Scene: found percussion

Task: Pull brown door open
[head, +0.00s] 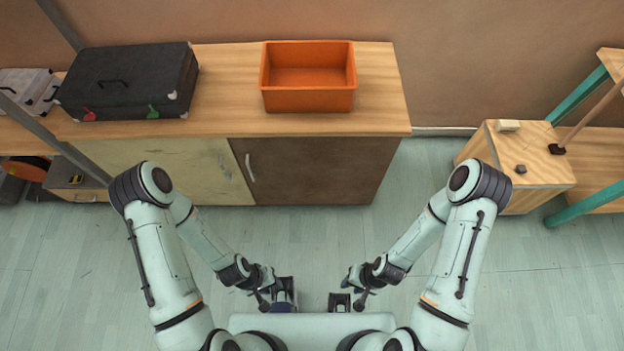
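The brown door (318,172) is the right-hand door of a low wooden cabinet and appears closed, flush with the front. Its pale curved handle (249,168) is upright near the door's left edge. My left gripper (284,296) and my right gripper (340,302) are both near the bottom middle in the head view, in front of my body. Both are well short of the cabinet and touch neither door nor handle. Their fingers are small and partly hidden, so I cannot tell how they stand.
A cream door (175,165) with its own handle is left of the brown door. An orange bin (308,98) and a black case (130,80) rest on the cabinet top (225,110). A wooden box (530,165) stands at the right. The floor (320,240) before the brown door is clear.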

